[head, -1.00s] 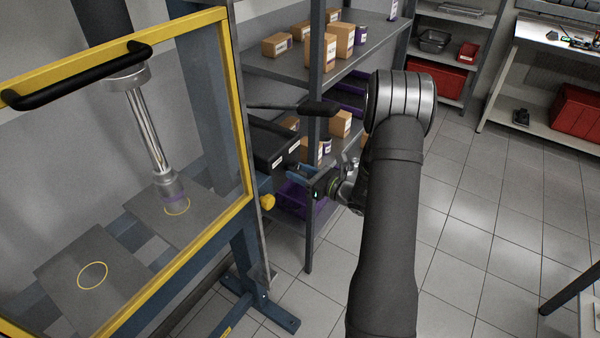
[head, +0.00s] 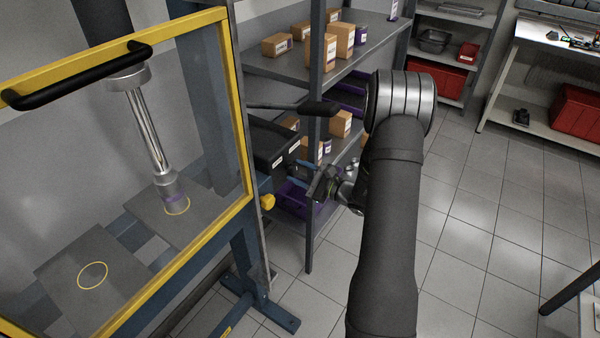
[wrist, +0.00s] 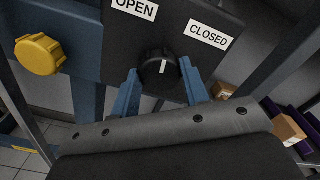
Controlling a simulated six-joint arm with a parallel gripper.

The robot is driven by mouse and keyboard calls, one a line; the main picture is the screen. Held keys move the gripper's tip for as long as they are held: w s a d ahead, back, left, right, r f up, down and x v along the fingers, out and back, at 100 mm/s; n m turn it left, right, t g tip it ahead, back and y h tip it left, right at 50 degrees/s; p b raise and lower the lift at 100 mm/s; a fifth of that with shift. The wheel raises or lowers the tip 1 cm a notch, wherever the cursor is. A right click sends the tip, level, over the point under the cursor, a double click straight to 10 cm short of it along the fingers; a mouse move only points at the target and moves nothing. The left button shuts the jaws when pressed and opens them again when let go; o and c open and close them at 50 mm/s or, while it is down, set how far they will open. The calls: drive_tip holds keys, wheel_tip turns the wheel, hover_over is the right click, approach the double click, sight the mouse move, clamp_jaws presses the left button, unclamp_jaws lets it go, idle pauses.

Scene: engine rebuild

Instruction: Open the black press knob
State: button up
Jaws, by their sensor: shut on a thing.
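The black press knob (wrist: 158,70) sits on the dark control box, below and between the OPEN label (wrist: 135,9) and the CLOSED label (wrist: 208,34) in the wrist view. Its white pointer line points upward in that picture, at neither label squarely. My gripper (wrist: 161,82) is shut on the knob, with one blue finger on each side of it. In the head view my gripper (head: 301,170) reaches the right side of the dark control box (head: 272,148) on the press. The knob cannot be made out clearly there.
A yellow knob (wrist: 40,54) sits left of the black one; it also shows in the head view (head: 267,202). A black lever (head: 318,108) sticks out above my gripper. A shelf post (head: 315,60) and cardboard boxes (head: 342,40) stand close behind. The yellow-framed press guard (head: 238,110) is at left.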

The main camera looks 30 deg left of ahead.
drive_tip(key=n, duration=0.4)
drive_tip(key=shift+n, duration=0.3)
idle(0.3)
drive_tip(key=o, duration=1)
drive_tip(key=shift+c, duration=0.2)
drive_tip(key=shift+d, duration=0.1)
drive_tip(key=d, duration=1.7)
drive_tip(key=shift+d, duration=0.15)
drive_tip(key=a, duration=1.7)
drive_tip(key=shift+a, duration=0.25)
